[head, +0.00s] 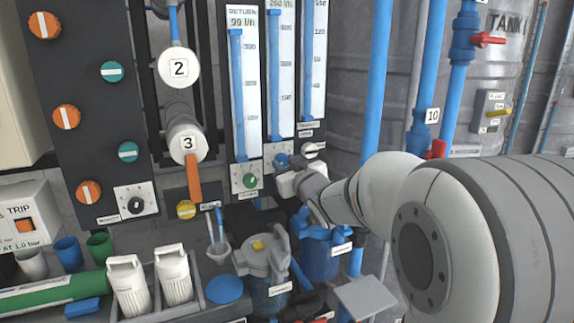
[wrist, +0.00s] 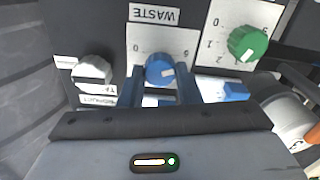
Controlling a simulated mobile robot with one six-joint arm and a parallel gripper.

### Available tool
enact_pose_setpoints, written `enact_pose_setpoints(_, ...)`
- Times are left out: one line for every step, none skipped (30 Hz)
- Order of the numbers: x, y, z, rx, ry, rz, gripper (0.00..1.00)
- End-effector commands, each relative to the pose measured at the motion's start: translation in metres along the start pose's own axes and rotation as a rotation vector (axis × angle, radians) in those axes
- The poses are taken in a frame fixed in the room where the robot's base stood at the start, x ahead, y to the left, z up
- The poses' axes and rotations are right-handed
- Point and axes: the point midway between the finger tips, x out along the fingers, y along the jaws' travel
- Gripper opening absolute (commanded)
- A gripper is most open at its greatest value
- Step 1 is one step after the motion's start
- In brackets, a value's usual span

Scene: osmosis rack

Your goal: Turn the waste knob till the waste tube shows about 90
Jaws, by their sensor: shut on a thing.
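The blue waste knob (wrist: 159,68) sits on a white scale plate under the label WASTE in the wrist view. Its white mark points to the lower right there. My gripper (wrist: 160,86) has one finger on each side of the knob and is shut on it. The waste tube (head: 274,75) is the middle of three gauge tubes, with a tall blue column. Its readout at the top edge looks like 260 l/h, but is partly cut off.
The green return knob (wrist: 247,43) is close beside the waste knob, and a white knob (wrist: 92,70) is on the other side. Blue filter housings (head: 318,255) stand below my gripper.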

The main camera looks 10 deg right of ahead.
Motion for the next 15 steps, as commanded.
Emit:
enact_pose_setpoints(-0.0001,-0.0001,0.0001,0.0,0.0,0.0,0.15)
enact_pose_setpoints(-0.0001,-0.0001,0.0001,0.0,0.0,0.0,0.13)
enact_pose_setpoints(-0.0001,-0.0001,0.0001,0.0,0.0,0.0,0.1)
enact_pose_setpoints(-0.0001,-0.0001,0.0001,0.0,0.0,0.0,0.08)
enact_pose_setpoints(-0.0001,-0.0001,0.0001,0.0,0.0,0.0,0.08)
enact_pose_setpoints(-0.0001,-0.0001,0.0001,0.001,0.0,0.0,0.08)
enact_pose_setpoints(-0.0001,-0.0001,0.0,0.002,0.0,0.0,0.07)
enact_pose_setpoints(-0.0001,0.0,0.0,0.004,0.0,0.0,0.07)
enact_pose_setpoints(-0.0001,0.0,-0.0001,0.009,0.0,0.0,0.07)
enact_pose_setpoints(-0.0001,0.0,-0.0002,0.014,0.0,0.0,0.07)
enact_pose_setpoints(-0.0001,0.0,-0.0003,0.02,0.0,0.0,0.07)
enact_pose_setpoints(-0.0001,0.0001,-0.0005,0.032,-0.001,0.0,0.07)
enact_pose_setpoints(-0.0001,0.0001,-0.0006,0.042,-0.001,0.0,0.07)
enact_pose_setpoints(-0.0001,0.0001,-0.0007,0.054,-0.001,-0.001,0.07)
enact_pose_setpoints(-0.0001,0.0001,-0.0009,0.073,-0.001,-0.001,0.07)
